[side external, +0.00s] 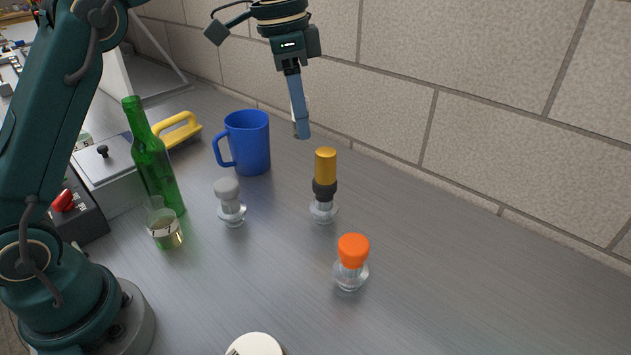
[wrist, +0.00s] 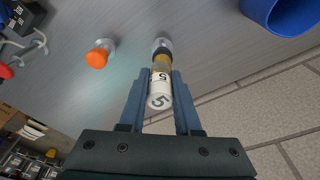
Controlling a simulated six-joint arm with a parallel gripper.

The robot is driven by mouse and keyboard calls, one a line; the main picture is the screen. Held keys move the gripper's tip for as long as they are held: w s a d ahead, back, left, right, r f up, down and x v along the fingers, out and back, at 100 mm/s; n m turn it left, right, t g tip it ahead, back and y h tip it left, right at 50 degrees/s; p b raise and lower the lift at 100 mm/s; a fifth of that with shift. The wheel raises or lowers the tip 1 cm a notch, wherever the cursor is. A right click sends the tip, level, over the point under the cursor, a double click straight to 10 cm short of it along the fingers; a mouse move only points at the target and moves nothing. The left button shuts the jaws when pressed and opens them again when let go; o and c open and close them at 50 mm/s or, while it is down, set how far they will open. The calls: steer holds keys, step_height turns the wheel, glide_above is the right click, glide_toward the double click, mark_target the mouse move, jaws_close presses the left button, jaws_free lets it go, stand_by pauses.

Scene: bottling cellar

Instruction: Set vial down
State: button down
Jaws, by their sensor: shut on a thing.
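My gripper (side external: 302,134) is up in the air near the brick wall in the side view, pointing down. In the wrist view its two fingers (wrist: 160,85) are shut on a vial (wrist: 160,92) with a white end and wrap marked with a black 5. In the side view the near finger hides most of the vial; only a pale sliver shows. An amber-topped piece with a dark collar and clear round foot (side external: 325,172) stands upright on the counter below the gripper. In the wrist view it lies beyond the vial, partly hidden.
An orange-topped piece (side external: 353,250) and a grey-topped one (side external: 228,190) stand on the grey counter (side external: 460,270). A blue mug (side external: 250,145), green bottle (side external: 155,170) and small glass (side external: 163,230) stand to the left. The counter's right side is clear; the wall runs behind.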

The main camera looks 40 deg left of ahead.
steer(key=w+d+f+m, duration=0.1)
steer(key=d+f+m, duration=0.15)
steer(key=d, duration=0.85)
steer(key=m, duration=0.3)
glide_above(413, 342)
step_height(413, 342, down, 7)
steer(key=shift+h, duration=0.3)
steer(key=shift+s+a+f, duration=0.1)
steer(key=shift+a+f, duration=0.05)
steer(key=shift+f, duration=2.1)
steer(key=shift+a+f, duration=0.1)
steer(key=shift+f, duration=2.15)
steer(key=shift+f, duration=0.1)
steer(key=c, duration=0.6)
jaws_free()
